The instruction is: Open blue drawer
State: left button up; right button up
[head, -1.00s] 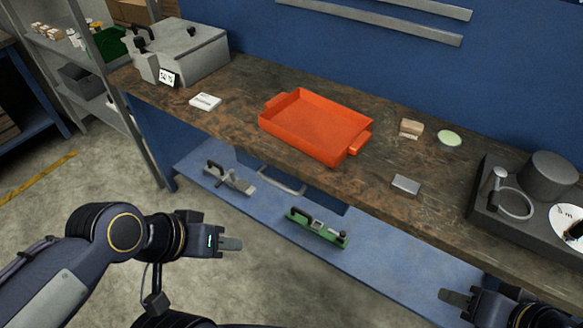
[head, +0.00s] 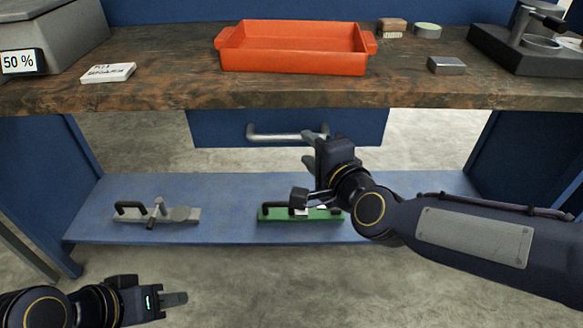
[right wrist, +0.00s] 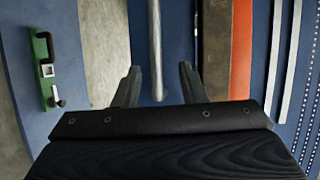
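The blue drawer (head: 220,132) is shut or nearly so under the workbench top, with a silver bar handle (head: 270,134) across its front. My right gripper (head: 318,148) is at the right end of the handle. In the right wrist view its two fingers (right wrist: 159,72) are spread apart, and the handle (right wrist: 155,40) lies between them with a gap on each side. My left gripper (head: 172,299) is low at the left, away from the drawer; its finger gap is not clear.
The workbench top (head: 160,92) overhangs the drawer. An orange tray (head: 295,60) stands on it. A blue lower shelf (head: 230,190) holds a grey clamp (head: 160,213) and a green clamp (head: 275,213). A grey box (head: 60,40) is at the back left.

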aim_at(295, 140)
jog(key=x, duration=0.2)
jog(key=b+x, duration=0.1)
jog(key=x, duration=0.2)
jog(key=b+x, duration=0.1)
jog(key=x, duration=0.2)
jog(key=shift+w+a+f, duration=0.1)
jog(key=shift+w+f, duration=0.05)
jog(key=shift+f, duration=0.25)
pick_arm(q)
notch_tip(295, 140, down, 3)
jog(key=shift+d+r, duration=0.1)
pick_arm(e)
grip_shut()
